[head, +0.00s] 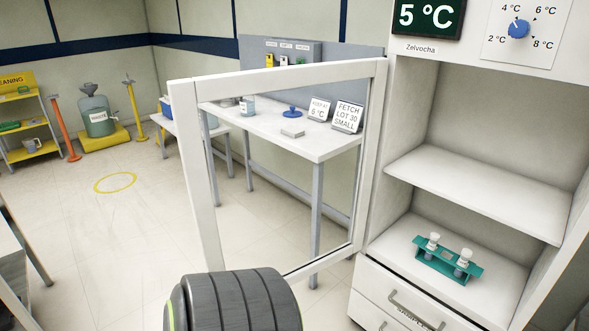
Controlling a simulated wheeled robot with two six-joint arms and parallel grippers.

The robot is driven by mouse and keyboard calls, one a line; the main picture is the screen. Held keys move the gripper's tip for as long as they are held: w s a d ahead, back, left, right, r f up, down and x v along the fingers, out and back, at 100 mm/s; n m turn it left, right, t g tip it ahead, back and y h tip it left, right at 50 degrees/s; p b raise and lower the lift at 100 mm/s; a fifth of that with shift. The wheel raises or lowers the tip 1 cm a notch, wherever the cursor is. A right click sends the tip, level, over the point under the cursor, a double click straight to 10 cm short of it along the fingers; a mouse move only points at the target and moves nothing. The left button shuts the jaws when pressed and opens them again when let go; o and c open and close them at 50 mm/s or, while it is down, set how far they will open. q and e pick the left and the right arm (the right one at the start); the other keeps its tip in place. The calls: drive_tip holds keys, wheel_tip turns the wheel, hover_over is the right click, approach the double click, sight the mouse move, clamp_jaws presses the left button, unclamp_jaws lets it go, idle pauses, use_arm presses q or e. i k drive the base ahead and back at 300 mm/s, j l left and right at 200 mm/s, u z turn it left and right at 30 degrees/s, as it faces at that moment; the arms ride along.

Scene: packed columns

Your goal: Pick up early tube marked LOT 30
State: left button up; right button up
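Two white-capped tubes, left (432,242) and right (463,259), stand in a teal rack (433,262) on the lower shelf of the white cabinet at the right. Their labels are too small to read, so I cannot tell which is LOT 30. The cabinet's framed glass door (369,160) is swung open to the left. A sign (347,116) on the table behind it reads "FETCH LOT 30 SMALL". A dark ribbed part of my own body shows at the bottom. Neither gripper is in view.
The cabinet display (427,17) reads 5 °C, with a blue dial (518,28) beside it. The upper shelf (480,190) is empty. A drawer handle (415,310) sits below. A small sign (318,109) reads "6 °C". Open floor lies left, with a yellow ring (96,187).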

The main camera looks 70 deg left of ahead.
sight(434, 237)
drive_tip(key=k+j, duration=0.1)
drive_tip(key=j, duration=0.4)
drive_tip(key=k+j, duration=0.15)
drive_tip(key=j, duration=0.4)
drive_tip(key=k+j+z, duration=0.1)
drive_tip(key=j, duration=0.4)
drive_tip(key=k+j, duration=0.15)
drive_tip(key=j, duration=0.35)
drive_tip(key=k+j, duration=0.1)
drive_tip(key=j, duration=0.45)
drive_tip(key=k+j, duration=0.15)
drive_tip(key=j, duration=0.35)
drive_tip(key=k+j+z, duration=0.1)
drive_tip(key=j, duration=0.4)
drive_tip(key=k+j, duration=0.2)
drive_tip(key=j, duration=0.3)
